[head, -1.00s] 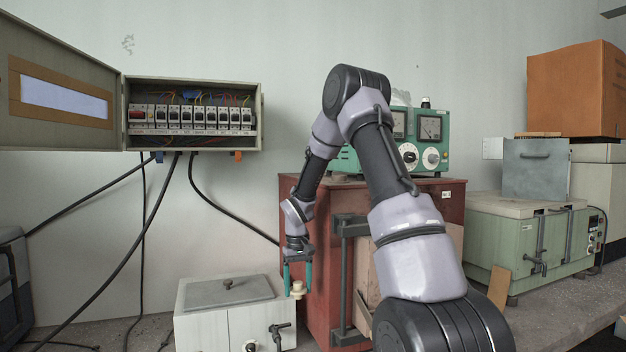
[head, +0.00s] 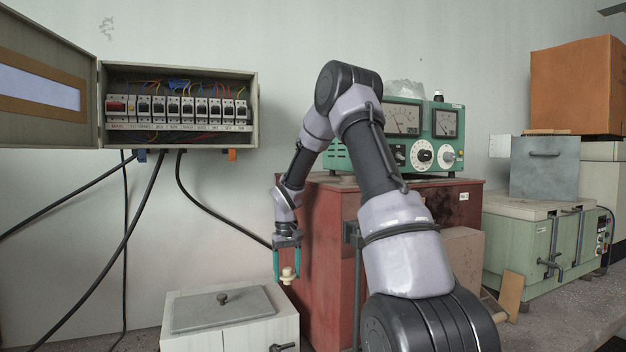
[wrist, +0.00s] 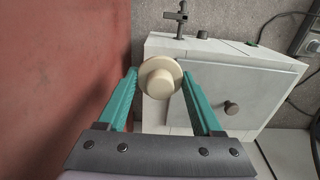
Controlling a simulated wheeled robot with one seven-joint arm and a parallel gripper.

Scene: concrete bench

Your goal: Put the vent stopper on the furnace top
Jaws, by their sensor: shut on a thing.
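The vent stopper (head: 288,276) is a small cream, stepped round piece. My gripper (head: 287,272) has teal fingers pointing down and is shut on it. In the wrist view the stopper (wrist: 158,78) sits between the fingertips, its round knob facing the camera. It hangs in the air beside the left side of the red cabinet (head: 325,260), above and right of a white box (head: 230,332) with a grey knobbed lid. Which body is the furnace, and any vent hole, I cannot tell for sure.
A green meter unit (head: 430,135) stands on the red cabinet. An open breaker box (head: 180,138) with hanging black cables is on the wall at left. A pale green oven-like box (head: 525,250) stands at right.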

